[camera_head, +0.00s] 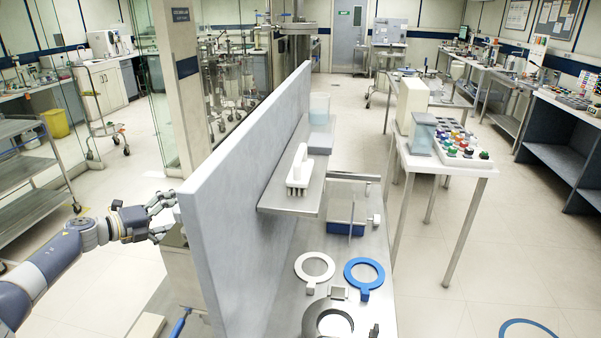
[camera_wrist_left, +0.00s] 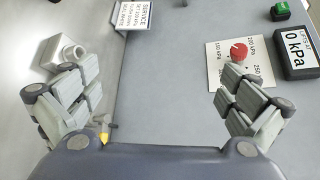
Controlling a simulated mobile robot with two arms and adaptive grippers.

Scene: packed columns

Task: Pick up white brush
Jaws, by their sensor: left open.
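A white brush (camera_head: 300,170) with an upright handle and dark bristles below stands on a grey shelf (camera_head: 273,199), on the right side of a tall grey partition (camera_head: 247,150). My left gripper (camera_head: 163,216) is on the other side of that partition, at its left, well apart from the brush. Its fingers are spread and empty; they also show apart in the left wrist view (camera_wrist_left: 160,97). The brush is not visible in the left wrist view. My right gripper is not in view.
A clear bluish container (camera_head: 319,108) stands farther back on the shelf. Below lie a white ring (camera_head: 314,268) and a blue ring (camera_head: 364,276). In the wrist view, a white fitting (camera_wrist_left: 65,54), red knob (camera_wrist_left: 239,51) and pressure display (camera_wrist_left: 298,50) border a bare grey panel.

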